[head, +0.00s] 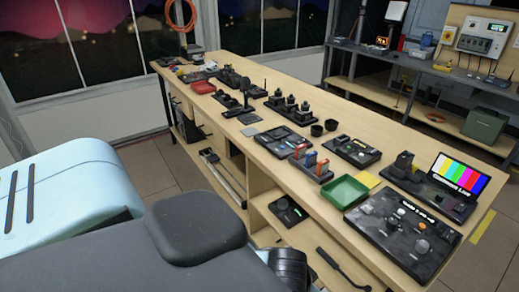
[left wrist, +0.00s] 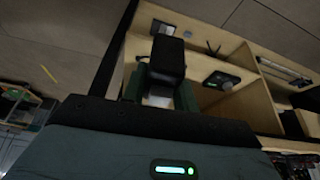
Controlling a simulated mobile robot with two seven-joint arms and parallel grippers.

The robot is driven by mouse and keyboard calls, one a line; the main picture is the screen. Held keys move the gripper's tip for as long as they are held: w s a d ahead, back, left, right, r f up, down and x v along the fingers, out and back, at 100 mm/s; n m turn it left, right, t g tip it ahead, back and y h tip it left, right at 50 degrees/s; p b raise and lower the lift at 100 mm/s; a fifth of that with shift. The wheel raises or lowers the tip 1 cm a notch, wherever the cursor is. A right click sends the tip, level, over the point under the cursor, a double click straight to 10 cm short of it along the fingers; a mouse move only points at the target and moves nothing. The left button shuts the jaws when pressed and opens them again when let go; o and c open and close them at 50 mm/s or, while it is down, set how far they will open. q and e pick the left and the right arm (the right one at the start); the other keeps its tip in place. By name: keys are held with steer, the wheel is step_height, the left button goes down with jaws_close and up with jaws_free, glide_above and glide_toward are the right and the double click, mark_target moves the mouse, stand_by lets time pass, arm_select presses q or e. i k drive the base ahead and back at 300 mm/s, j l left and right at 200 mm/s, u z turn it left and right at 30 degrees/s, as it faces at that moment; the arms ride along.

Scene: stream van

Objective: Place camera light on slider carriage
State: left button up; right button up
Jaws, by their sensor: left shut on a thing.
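In the left wrist view my left gripper (left wrist: 160,97) is shut on a black block-shaped thing (left wrist: 167,58) with a pale lower face, which looks like the camera light. The fingers lie on either side of it. Open wooden shelf bays lie beyond it, apart from it as far as I can tell. A silver rail (left wrist: 285,70), probably the slider, lies in the bay at the upper right; in the head view it shows low under the bench (head: 226,178). A dark block (head: 210,155) at the rail's far end may be the carriage. The head view shows neither gripper's fingers.
A long wooden bench (head: 245,70) is crowded with camera gear, a green tray (head: 346,191) and a colour-bar screen (head: 459,175). Under it, a black device (head: 288,210) and a black long-handled thing (head: 343,268) occupy shelves. Bay dividers limit room there.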

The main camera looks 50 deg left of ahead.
mark_target(215, 159)
steer(key=j+z, duration=0.1)
steer(key=j, duration=1.35)
steer(key=k+j+z, duration=0.15)
steer(key=j, duration=1.35)
steer(key=k+j+z, duration=0.15)
steer(key=j, duration=1.3)
steer(key=k+j+z, duration=0.15)
steer(key=j, duration=0.55)
steer(key=k+j, duration=0.15)
steer(key=j, duration=0.55)
steer(key=z, duration=0.05)
